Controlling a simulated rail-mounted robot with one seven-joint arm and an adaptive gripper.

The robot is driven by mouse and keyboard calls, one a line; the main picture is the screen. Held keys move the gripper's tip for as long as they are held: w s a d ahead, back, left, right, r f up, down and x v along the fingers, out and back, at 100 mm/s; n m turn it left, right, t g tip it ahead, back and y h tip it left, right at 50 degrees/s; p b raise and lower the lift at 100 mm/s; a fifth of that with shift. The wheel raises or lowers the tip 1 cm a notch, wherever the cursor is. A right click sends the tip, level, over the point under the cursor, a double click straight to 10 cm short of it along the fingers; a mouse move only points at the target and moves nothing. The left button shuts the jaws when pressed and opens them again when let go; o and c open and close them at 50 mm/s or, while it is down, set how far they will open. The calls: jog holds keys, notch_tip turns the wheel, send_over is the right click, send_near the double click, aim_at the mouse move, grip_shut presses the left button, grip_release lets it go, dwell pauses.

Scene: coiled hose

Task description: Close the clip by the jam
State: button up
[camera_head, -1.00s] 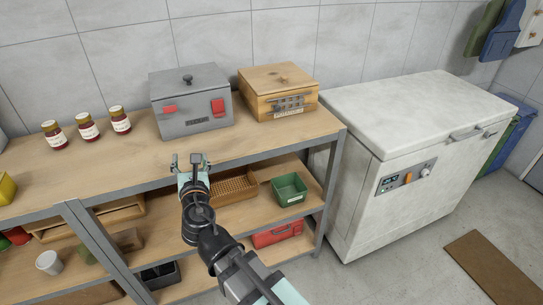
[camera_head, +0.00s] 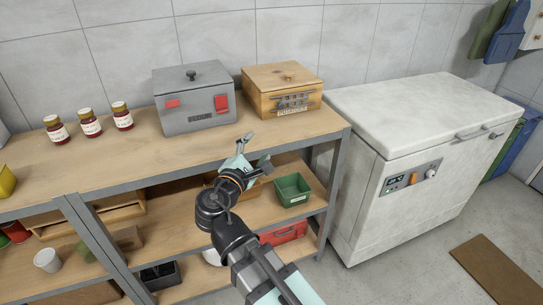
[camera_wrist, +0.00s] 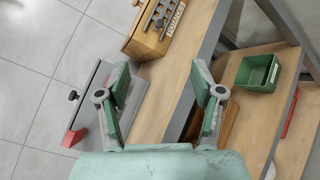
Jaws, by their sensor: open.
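The grey box (camera_head: 196,105) stands on the top shelf, its lid shut, with a dark knob. Its left red clip (camera_head: 172,103), on the side by the jam, looks short and seems to stick outward; in the wrist view a red clip (camera_wrist: 73,138) juts from the box. The right red clip (camera_head: 221,103) hangs flat against the front. Three jam jars (camera_head: 90,123) stand left of the box. My gripper (camera_head: 256,150) is open and empty, in front of the shelf edge, below and right of the grey box. Its fingers (camera_wrist: 160,85) partly hide the box in the wrist view.
A wooden box (camera_head: 282,90) labelled potatoes stands right of the grey box. A green bin (camera_head: 291,190) sits on the lower shelf. A white chest freezer (camera_head: 410,110) stands to the right. The shelf top in front of the boxes is bare.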

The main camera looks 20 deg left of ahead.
jog(key=shift+w+d+m+h+b, duration=0.2)
jog(key=shift+d+m+h+b, duration=0.15)
jog(key=shift+d+m+h, duration=0.7)
jog(key=shift+w+d+m+h+b, duration=0.3)
jog(key=shift+d+m, duration=0.45)
jog(key=shift+d, duration=0.8)
jog(key=shift+s, duration=0.1)
